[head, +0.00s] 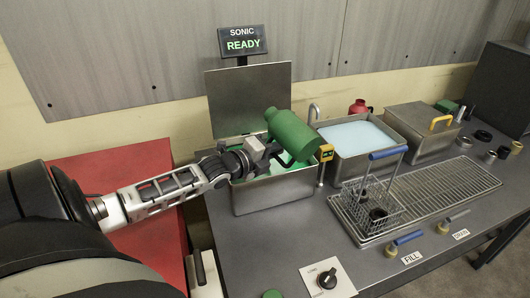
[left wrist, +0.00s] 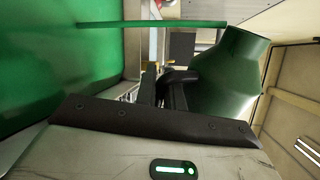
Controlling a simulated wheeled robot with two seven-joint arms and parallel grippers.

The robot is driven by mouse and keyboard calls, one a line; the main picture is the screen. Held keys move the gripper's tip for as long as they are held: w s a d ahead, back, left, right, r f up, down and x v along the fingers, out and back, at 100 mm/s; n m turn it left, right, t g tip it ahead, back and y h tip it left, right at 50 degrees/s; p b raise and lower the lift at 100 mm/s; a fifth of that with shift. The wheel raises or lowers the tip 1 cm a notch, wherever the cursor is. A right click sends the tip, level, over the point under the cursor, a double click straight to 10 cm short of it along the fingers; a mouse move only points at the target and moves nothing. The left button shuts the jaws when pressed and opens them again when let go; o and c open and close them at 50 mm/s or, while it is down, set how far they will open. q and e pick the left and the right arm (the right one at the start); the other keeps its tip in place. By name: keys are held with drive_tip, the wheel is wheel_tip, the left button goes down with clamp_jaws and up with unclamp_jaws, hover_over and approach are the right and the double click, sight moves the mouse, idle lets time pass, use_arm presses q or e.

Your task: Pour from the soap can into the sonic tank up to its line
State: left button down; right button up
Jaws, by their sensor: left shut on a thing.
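The green soap can (head: 290,134) is tilted over the sonic tank (head: 272,193), a steel box with its lid up behind it. My left gripper (head: 262,155) is shut on the can and holds it above the tank. In the left wrist view the can (left wrist: 225,82) is next to the dark fingers (left wrist: 175,88). A thin green stream (left wrist: 150,24) runs from its mouth to the green liquid (left wrist: 60,60) in the tank. Green liquid also shows inside the tank in the head view. I cannot make out the fill line. My right gripper is not in view.
A sign (head: 242,40) behind reads SONIC READY. A tank of pale blue liquid (head: 355,136) stands to the right, then a lidded steel box (head: 415,118). A wire basket (head: 372,208) sits on the drain rack (head: 450,187). A dial box (head: 328,280) is in front.

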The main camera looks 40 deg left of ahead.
use_arm(q)
drive_tip(key=shift+n, duration=0.3)
idle(0.9)
drive_tip(key=shift+d+f+n+t+h, duration=0.35)
drive_tip(key=shift+n+h, duration=0.15)
drive_tip(key=shift+n, duration=0.2)
idle(2.1)
drive_tip(key=shift+d+r, duration=0.1)
drive_tip(key=shift+r, duration=0.1)
idle(0.8)
